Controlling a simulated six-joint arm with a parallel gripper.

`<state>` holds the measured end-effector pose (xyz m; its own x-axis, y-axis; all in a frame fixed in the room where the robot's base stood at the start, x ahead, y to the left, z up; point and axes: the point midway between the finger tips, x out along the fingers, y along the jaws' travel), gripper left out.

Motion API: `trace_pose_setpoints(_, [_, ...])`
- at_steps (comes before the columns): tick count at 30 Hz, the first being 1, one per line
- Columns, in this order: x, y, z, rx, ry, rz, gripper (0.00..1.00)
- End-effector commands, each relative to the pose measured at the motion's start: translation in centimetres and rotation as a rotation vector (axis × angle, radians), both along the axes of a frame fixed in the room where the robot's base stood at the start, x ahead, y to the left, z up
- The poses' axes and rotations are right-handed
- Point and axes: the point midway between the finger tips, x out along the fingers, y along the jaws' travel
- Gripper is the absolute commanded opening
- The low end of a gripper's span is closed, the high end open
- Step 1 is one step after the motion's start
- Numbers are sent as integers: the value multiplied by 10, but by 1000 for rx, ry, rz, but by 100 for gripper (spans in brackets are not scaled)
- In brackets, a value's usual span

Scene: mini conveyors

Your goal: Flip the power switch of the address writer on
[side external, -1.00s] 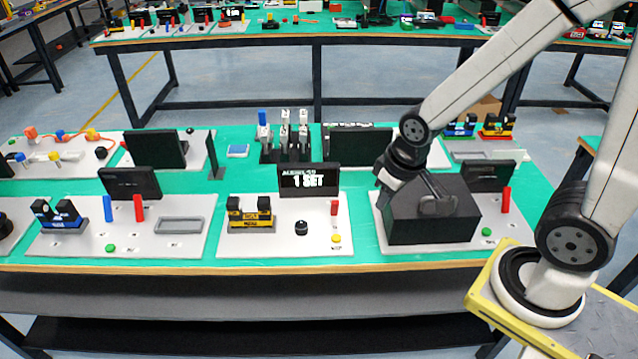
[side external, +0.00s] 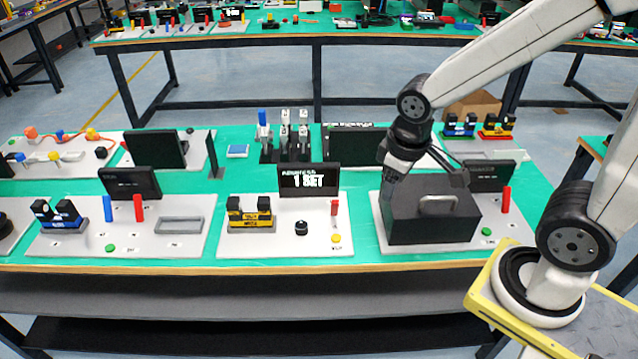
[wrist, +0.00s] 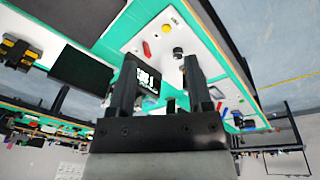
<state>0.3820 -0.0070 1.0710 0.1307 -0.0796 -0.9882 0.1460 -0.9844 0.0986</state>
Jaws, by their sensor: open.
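The address writer's screen (side external: 309,180) reads "ADDRESS 1 SET" at the back of the middle white panel (side external: 270,248); the screen also shows upside down in the wrist view (wrist: 150,80). A small red switch (side external: 335,208) stands at the panel's right side, and in the wrist view (wrist: 146,48) it lies beyond the fingers. Whether it is on or off is too small to tell. My gripper (side external: 388,174) is to the right of the panel, above and apart from it. In the wrist view my gripper (wrist: 160,92) is open, its fingers apart and nothing between them.
A black box with a handle (side external: 430,225) stands just right, below my arm. The panel also bears a black knob (side external: 301,228), a yellow button (side external: 336,238) and a black-and-yellow block (side external: 250,215). Grey uprights (side external: 285,140) stand behind. Air above the panel is clear.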

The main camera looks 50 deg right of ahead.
Motion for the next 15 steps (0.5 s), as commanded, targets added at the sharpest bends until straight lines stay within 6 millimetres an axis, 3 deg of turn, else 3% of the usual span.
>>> trace_pose_setpoints(8, [-10, -14, -13, -153, 143, 192, 65])
trace_pose_setpoints(15, [-14, -39, -21, -392, 334, 462, 65])
